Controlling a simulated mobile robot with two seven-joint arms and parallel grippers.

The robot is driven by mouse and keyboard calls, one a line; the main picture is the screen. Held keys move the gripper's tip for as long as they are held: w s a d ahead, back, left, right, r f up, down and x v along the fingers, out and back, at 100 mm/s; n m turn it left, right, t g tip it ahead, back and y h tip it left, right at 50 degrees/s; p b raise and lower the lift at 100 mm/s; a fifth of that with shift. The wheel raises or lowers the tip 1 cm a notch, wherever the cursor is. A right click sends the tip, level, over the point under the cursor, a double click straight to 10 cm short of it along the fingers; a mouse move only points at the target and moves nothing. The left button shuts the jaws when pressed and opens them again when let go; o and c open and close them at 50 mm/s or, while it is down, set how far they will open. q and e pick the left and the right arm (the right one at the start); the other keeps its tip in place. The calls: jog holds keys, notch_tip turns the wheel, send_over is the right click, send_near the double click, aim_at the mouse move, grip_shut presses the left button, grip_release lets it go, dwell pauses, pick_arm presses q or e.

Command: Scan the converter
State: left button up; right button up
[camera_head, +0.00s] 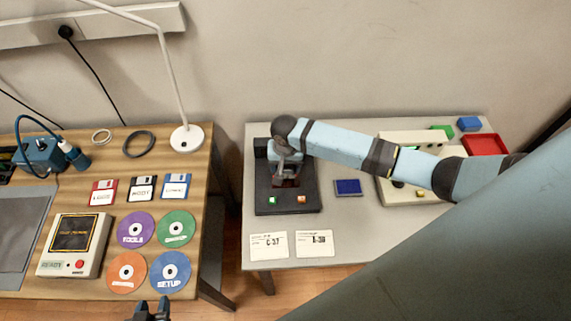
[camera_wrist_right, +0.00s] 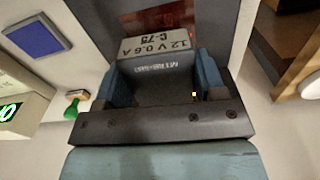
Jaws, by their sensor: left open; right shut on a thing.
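In the head view my right gripper (camera_head: 287,164) is over a black scanner (camera_head: 263,188) with a dark red window, a green button and an orange button. The gripper mostly hides the converter there. My left gripper (camera_head: 152,312) is open and empty at the bottom edge, in front of the wooden desk.
A blue panel (camera_head: 347,187) lies right of the scanner, with a beige device (camera_head: 400,190) beyond it, partly behind my right arm. A red tray (camera_head: 486,145) and a blue block (camera_head: 468,124) are at the back right. Two label cards (camera_head: 268,246) lie in front. The wooden desk holds discs and floppies.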

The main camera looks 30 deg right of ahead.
jog(key=shift+f, duration=0.4)
pick_arm(q)
jog(key=shift+w+d+f, duration=0.2)
jog(key=shift+w+f, duration=0.05)
jog(key=shift+f, duration=0.05)
pick_arm(e)
jog(key=shift+r, duration=0.1)
pick_arm(q)
jog(key=shift+r, duration=0.1)
pick_arm(e)
jog(key=shift+r, duration=0.1)
notch_tip(320, 180, up, 4)
jog(key=p, duration=0.5)
jog(key=shift+r+p, duration=0.15)
jog(key=shift+p, duration=0.2)
jog(key=shift+r, duration=0.15)
pick_arm(q)
jog(key=shift+s+r, duration=0.15)
jog(key=shift+r, duration=2.3)
pick_arm(e)
jog(key=shift+r, duration=0.6)
